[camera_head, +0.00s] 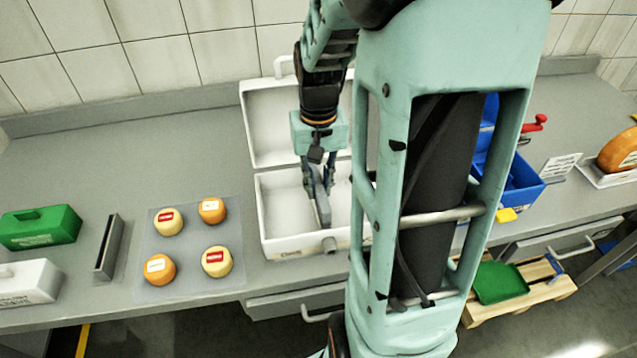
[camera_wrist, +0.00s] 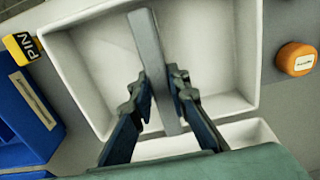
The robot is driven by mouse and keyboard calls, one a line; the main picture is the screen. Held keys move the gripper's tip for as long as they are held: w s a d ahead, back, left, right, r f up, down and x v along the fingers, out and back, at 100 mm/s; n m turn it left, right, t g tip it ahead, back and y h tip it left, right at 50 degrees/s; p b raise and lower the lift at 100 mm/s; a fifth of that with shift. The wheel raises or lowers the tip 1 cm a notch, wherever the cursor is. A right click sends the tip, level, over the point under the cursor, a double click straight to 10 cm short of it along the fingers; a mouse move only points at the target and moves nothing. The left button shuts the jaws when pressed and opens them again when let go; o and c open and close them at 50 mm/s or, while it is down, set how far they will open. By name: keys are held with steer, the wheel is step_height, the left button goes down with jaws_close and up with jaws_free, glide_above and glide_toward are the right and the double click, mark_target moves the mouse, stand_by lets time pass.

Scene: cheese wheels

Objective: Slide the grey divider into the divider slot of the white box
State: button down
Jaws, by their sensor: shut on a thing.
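The white box (camera_head: 275,241) stands on the counter with its lid (camera_head: 262,125) raised at the back. Its open tray fills much of the wrist view (camera_wrist: 82,70). My gripper (camera_head: 319,186) points down over the box and is shut on the grey divider (camera_head: 323,208). In the wrist view my gripper's fingers (camera_wrist: 163,88) grip the divider (camera_wrist: 149,45) from both sides. The divider is a flat bar seen nearly edge-on; its far end overlaps the box's front wall. I cannot make out the divider slot or tell whether the divider touches the box floor.
A mat (camera_head: 188,290) with several small cheese wheels lies left of the box. Beyond it are a grey holder (camera_head: 107,249), a green box (camera_head: 40,228) and a white container (camera_head: 26,283). A blue box (camera_head: 521,186) stands to the right, and my arm hides part of the counter.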

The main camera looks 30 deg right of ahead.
steer(key=shift+f, duration=0.25)
steer(key=c, duration=1.8)
jaws_free()
steer(key=shift+o, duration=0.2)
step_height(320, 180, up, 12)
steer(key=shift+w, duration=0.1)
